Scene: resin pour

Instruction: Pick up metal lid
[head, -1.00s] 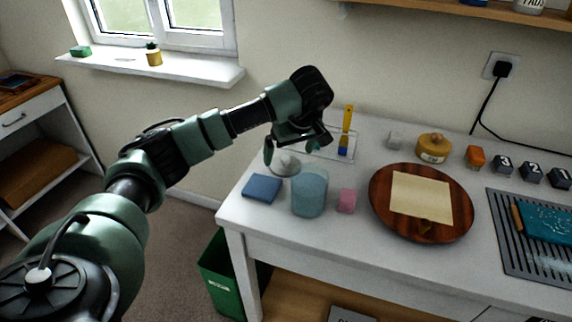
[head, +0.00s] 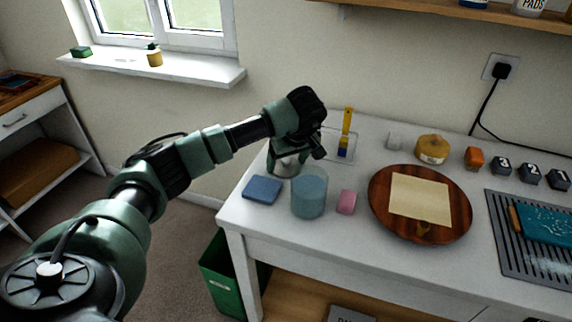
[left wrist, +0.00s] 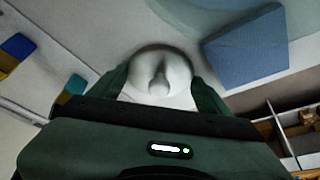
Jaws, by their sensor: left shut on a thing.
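The metal lid (head: 286,163) is a pale grey disc with a knob, near the left end of the white worktop. In the left wrist view the lid (left wrist: 160,68) lies between the two fingers, its knob pointing toward the camera. My left gripper (head: 284,168) is down over it, with a finger on each side, and is shut on it. In the head view the gripper hides part of the lid. I cannot tell whether the lid still touches the worktop. My right gripper is not in view.
Close by stand a translucent blue cup (head: 309,193), a blue sponge (head: 262,189) and a pink block (head: 346,202). A clear tray with a yellow-handled brush (head: 346,135) is behind. A round wooden board (head: 380,213) lies to the right. The worktop's left edge is near.

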